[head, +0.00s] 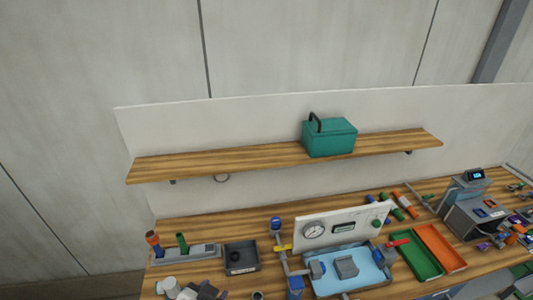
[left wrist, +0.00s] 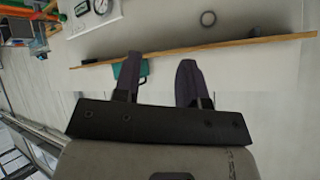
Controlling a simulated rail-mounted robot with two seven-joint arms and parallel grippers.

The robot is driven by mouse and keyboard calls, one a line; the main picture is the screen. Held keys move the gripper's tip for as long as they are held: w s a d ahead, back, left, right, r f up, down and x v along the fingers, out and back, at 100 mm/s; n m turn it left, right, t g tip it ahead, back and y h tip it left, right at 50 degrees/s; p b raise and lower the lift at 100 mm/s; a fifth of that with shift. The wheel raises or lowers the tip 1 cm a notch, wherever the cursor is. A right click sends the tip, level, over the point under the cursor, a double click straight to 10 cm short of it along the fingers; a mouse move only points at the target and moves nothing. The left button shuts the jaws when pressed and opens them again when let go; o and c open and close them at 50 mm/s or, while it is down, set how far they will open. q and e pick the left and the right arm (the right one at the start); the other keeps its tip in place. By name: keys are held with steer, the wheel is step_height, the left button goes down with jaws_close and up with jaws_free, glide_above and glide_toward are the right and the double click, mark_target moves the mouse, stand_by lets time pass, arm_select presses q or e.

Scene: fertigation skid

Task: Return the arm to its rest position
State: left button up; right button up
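My left gripper (left wrist: 161,62) shows in the left wrist view with its two dark fingers spread apart and nothing between them. It is open and empty. Beyond the fingers are the pale back wall and the wooden shelf (left wrist: 230,45), which appears upside down there. The teal box (left wrist: 122,72) on the shelf is partly hidden behind one finger. In the head view, neither gripper can be clearly made out, and my right gripper is in neither view.
The head view shows the shelf (head: 215,159) with the teal box (head: 330,138) above the workbench (head: 190,230). The bench holds a gauge panel (head: 345,228), blue tray (head: 365,284), dark bin (head: 241,257), green tray (head: 414,254) and orange tray (head: 440,248). The shelf's left part is clear.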

arm_select(q)
steer(key=s+a+f+n+g+p, duration=0.1)
steer(key=s+a+f+g, duration=0.1)
steer(key=s, duration=0.6)
steer(key=s+a+f+n+g+y+p, duration=0.1)
steer(key=s+a+f, duration=0.3)
steer(key=s, duration=0.5)
steer(key=s+a+f+n+g+p, duration=0.2)
steer(key=s+f, duration=0.3)
steer(key=s, duration=0.4)
steer(key=shift+a+f+g+y+p, duration=0.3)
steer(key=shift+a+f+g+p, duration=0.15)
steer(key=shift+a+g, duration=0.25)
steer(key=shift+w, duration=0.1)
